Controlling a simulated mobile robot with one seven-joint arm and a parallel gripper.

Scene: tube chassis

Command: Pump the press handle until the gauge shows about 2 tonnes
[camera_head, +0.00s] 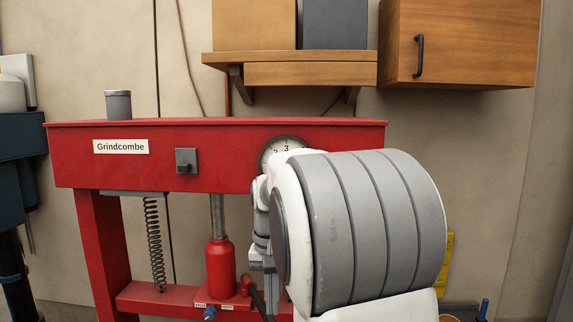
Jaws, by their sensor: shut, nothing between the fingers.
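The red press (228,135) with a "Grindcombe" label stands in front of me. Its round gauge (284,146) is on the right of the top beam; my arm covers its lower right part. The numbers 2 and 3 show, but I cannot make out the needle. A red bottle jack (219,268) stands on the lower beam under a grey ram. The dark pump handle (258,298) slants down to the right from a red socket beside the jack. My gripper (263,266) is shut and empty, just above the handle in the picture; I cannot tell whether they touch.
My arm hides the press's right side. A coil spring (154,245) hangs left of the jack, and a blue knob (209,313) is at its base. A wooden shelf (310,72) and cabinet (460,42) are above. A dark blue unit (22,150) stands at left.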

